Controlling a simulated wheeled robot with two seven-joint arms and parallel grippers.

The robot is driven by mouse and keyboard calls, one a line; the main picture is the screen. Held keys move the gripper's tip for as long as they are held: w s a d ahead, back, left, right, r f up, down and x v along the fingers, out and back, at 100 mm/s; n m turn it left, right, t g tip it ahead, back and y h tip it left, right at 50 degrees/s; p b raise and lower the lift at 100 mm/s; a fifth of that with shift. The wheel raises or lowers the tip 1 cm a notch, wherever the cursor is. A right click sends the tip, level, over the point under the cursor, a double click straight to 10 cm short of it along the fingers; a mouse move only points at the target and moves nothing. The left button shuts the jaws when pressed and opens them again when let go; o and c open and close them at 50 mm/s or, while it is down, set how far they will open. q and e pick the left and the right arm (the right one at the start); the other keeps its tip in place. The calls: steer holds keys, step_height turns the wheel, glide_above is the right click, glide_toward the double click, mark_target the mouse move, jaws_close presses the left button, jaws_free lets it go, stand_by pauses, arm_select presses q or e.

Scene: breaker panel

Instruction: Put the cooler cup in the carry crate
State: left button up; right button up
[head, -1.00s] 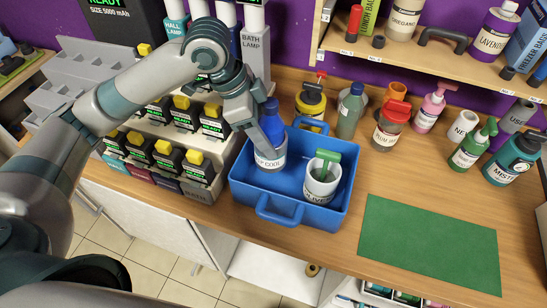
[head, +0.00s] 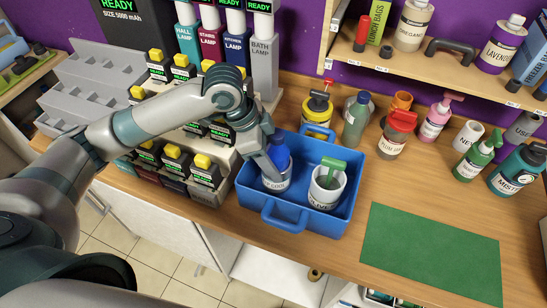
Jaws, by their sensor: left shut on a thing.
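The cooler cup (head: 273,184) is white with a partly hidden label reading "COOL", and a blue object (head: 280,152) stands up out of it. It is inside the left part of the blue carry crate (head: 318,220), upright or nearly so. I cannot tell whether its base touches the crate floor. My left gripper (head: 270,166) reaches down from above and is shut on the cup's rim side. A second white cup (head: 325,190), holding a green-handled tool, stands in the crate's right part, close beside it. My right gripper is not in view.
Black battery blocks with yellow tops (head: 176,160) stand in a rack left of the crate. Behind and right stand a yellow pot (head: 317,112), a grey-green bottle (head: 356,120) and a red-lidded jar (head: 396,135). A green mat (head: 430,250) lies bare at the right front.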

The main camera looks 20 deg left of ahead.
arm_select(q)
steer(key=shift+f, duration=0.25)
steer(key=o, duration=1.6)
steer(key=shift+f, duration=0.15)
steer(key=shift+v, duration=0.8)
steer(key=b+v, duration=0.2)
steer(key=v, duration=0.8)
steer(key=shift+r, duration=0.35)
